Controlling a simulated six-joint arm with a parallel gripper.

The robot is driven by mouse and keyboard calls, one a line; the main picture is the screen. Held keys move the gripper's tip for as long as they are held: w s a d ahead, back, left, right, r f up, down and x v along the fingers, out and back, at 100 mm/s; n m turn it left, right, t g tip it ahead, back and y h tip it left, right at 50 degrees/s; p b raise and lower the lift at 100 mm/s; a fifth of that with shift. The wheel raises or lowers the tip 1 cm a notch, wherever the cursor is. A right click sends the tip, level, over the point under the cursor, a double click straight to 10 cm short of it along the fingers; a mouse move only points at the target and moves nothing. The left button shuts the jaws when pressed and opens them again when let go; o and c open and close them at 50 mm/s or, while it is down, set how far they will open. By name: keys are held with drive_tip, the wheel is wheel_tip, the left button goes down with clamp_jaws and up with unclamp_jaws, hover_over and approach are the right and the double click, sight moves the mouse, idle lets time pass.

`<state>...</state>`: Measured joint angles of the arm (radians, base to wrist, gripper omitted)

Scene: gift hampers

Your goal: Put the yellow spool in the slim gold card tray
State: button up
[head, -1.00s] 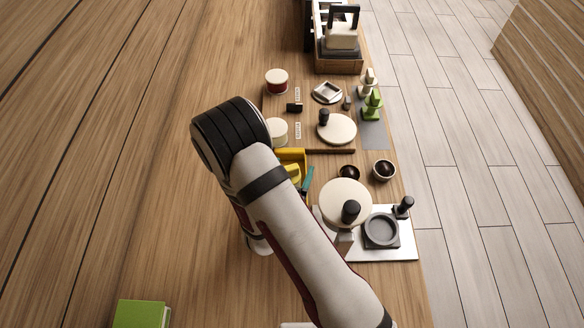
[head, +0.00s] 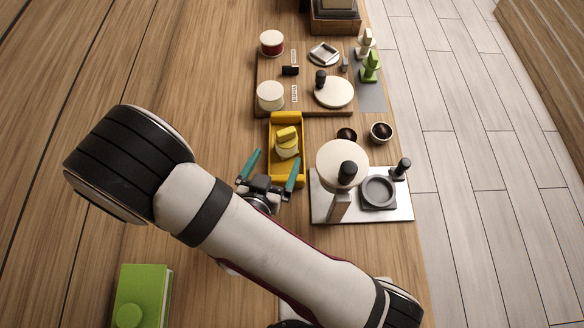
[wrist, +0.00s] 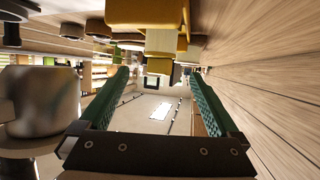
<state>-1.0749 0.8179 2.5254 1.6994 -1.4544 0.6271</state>
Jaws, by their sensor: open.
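The gold tray (head: 275,122), slim and yellow-gold, lies on the table left of the metal plate. A yellow piece (head: 287,133) shows inside it above a pale yellow part (head: 287,151); I cannot tell whether these are one spool or two things. My gripper (head: 275,158) is open and empty, its two teal fingers apart at the tray's near end. The right finger overlaps the tray in the picture; contact cannot be told. In the wrist view, the open fingers of my gripper (wrist: 159,74) point toward yellow shapes (wrist: 160,42) at the top.
A metal plate (head: 325,211) with a pale round-topped stand (head: 338,160) and a grey ring dish (head: 378,190) is close on the right. Two dark-filled bowls (head: 381,131) stand behind. A wooden board (head: 270,80) holds several items. A green box (head: 150,290) lies front left.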

drive_tip(key=shift+w+a+f+m+g, duration=0.15)
drive_tip(key=shift+w+f+m+g, duration=0.15)
drive_tip(key=shift+m+g, duration=0.4)
drive_tip(key=s+r+g+y, duration=0.5)
drive_tip(key=r+g+y, duration=0.2)
drive_tip(key=r+g, duration=0.15)
drive_tip(key=s+d+r+g, duration=0.1)
drive_tip(key=s+d+r, duration=0.2)
drive_tip(key=s+d, duration=0.2)
drive_tip(key=s+d+r+m+g+h, duration=0.1)
drive_tip(key=s+d+r+g, duration=0.1)
drive_tip(key=s, duration=0.6)
drive_tip(key=d+r, duration=0.1)
drive_tip(key=d, duration=0.1)
drive_tip(key=shift+d+r+h, duration=0.2)
drive_tip(key=shift+d+h, duration=0.1)
drive_tip(key=shift+d, duration=0.1)
